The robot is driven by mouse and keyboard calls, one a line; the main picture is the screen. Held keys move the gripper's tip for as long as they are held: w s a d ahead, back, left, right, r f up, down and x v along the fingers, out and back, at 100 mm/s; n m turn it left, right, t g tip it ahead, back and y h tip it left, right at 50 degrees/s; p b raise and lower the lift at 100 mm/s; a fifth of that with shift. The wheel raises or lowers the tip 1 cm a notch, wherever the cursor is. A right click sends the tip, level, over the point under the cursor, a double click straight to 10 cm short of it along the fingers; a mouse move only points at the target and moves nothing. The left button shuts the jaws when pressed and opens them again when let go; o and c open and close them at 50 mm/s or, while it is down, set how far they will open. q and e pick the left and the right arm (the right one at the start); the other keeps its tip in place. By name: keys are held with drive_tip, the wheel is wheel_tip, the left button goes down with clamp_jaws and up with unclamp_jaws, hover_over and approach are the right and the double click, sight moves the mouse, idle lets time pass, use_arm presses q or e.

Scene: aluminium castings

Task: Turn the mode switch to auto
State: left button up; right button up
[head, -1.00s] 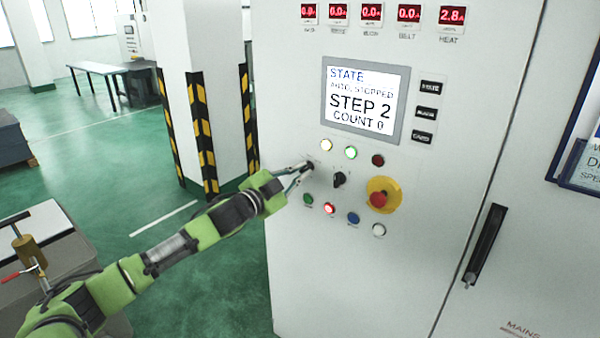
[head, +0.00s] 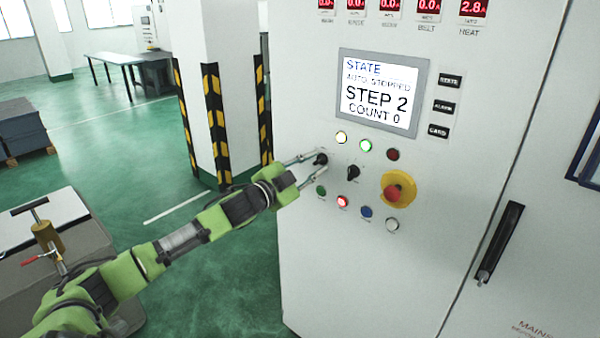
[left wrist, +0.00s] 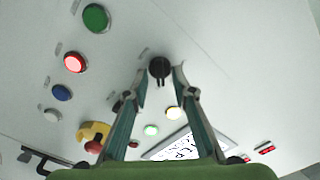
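The black rotary knob (head: 320,158) on the white cabinet front is at the left of two such knobs; its label is too small to read. My left gripper (head: 312,166) is open, with one finger on either side of this knob. In the left wrist view the knob (left wrist: 160,68) sits between the spread fingertips, with small gaps visible. The second black knob (head: 353,172) is to its right, turned at a slant. The screen (head: 381,92) reads "STATE AUTO, STOPPED STEP 2 COUNT 0". My right gripper is not in view.
Yellow and green lamps (head: 365,145) are lit above the knobs. Below are several push buttons, with the red one (head: 342,202) lit. A red emergency stop (head: 393,193) on a yellow plate is at right. A striped pillar (head: 215,125) stands behind my arm.

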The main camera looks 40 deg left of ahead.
use_arm(q)
drive_tip(key=s, duration=1.1)
drive_tip(key=shift+s+a, duration=0.3)
drive_tip(key=shift+a, duration=0.1)
drive_tip(key=s+a+f+n+g+y+b, duration=0.15)
drive_tip(key=a+f, duration=0.35)
drive_tip(key=f, duration=0.6)
drive_tip(key=s+a+f+n+g+y, duration=0.25)
drive_tip(key=a+f, duration=0.25)
drive_tip(key=f, duration=0.6)
drive_tip(key=s+d+f+n+g+b, duration=0.15)
drive_tip(key=s+f, duration=0.35)
drive_tip(key=f, duration=0.6)
drive_tip(key=s+d+f+n+g, duration=0.1)
drive_tip(key=s+f+g, duration=0.3)
drive_tip(key=f, duration=0.8)
drive_tip(key=s+d+f+n+g, duration=0.1)
drive_tip(key=s+f, duration=0.6)
drive_tip(key=f, duration=0.4)
drive_tip(key=s+d+f+g+h+b, duration=0.1)
drive_tip(key=s+d+f+g, duration=0.2)
drive_tip(key=s+d+f, duration=0.8)
drive_tip(key=s+d+f+g+h+b, duration=0.1)
drive_tip(key=s+d+f+g, duration=0.2)
drive_tip(key=s+d+f, duration=0.8)
drive_tip(key=s+d, duration=0.4)
drive_tip(key=s, duration=0.2)
drive_tip(key=shift+s+d+f+h, duration=0.2)
drive_tip(key=shift+d+h, duration=0.1)
drive_tip(key=shift+h, duration=0.1)
